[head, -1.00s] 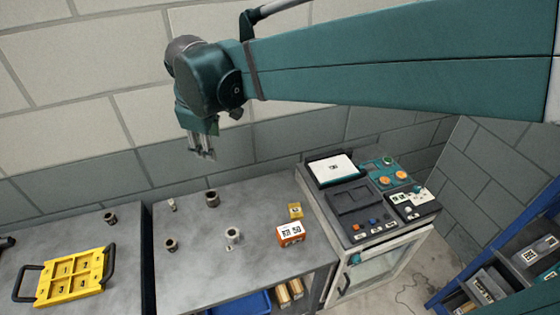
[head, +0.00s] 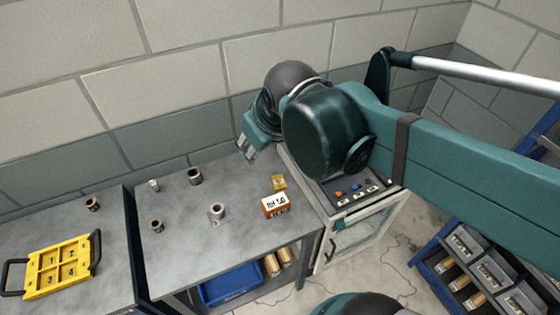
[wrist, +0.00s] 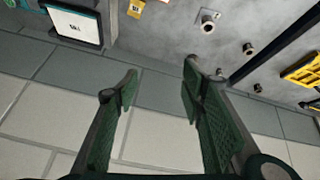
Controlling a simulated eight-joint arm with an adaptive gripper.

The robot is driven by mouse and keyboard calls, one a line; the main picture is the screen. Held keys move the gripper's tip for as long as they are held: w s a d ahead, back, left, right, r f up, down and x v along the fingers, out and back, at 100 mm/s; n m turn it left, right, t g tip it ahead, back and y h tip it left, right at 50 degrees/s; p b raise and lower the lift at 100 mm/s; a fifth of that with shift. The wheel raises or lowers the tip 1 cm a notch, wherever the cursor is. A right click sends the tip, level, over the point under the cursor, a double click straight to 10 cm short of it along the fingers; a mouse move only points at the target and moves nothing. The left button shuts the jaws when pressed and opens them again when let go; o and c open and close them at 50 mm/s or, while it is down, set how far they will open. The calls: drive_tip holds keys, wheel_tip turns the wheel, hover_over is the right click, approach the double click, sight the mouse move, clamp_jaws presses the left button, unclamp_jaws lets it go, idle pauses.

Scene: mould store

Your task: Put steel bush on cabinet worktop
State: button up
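Several bushes stand on the grey metal worktop (head: 185,250). The brightest, a silvery flanged bush (head: 217,212), is near its middle and also shows at the top of the wrist view (wrist: 208,22). Darker bushes stand behind it (head: 195,176) and to its left (head: 157,226); which is the steel one is not certain. A glass-doored cabinet (head: 360,238) stands on the right; my arm hides much of its equipped top. My gripper (head: 247,153) is raised near the wall, behind the worktop's right end. In the wrist view its fingers (wrist: 160,85) are apart with nothing between them.
An orange box (head: 274,205) and a yellow box (head: 279,182) stand at the worktop's right. A small pale fitting (head: 153,185) stands at the back left. A yellow tray (head: 57,266) and another bush (head: 92,203) are on the left table. The wall is close behind.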

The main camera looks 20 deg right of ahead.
drive_tip(key=s+d+f+m, duration=0.3)
drive_tip(key=s, duration=0.2)
drive_tip(key=shift+s+d+t, duration=0.15)
drive_tip(key=shift+t, duration=0.25)
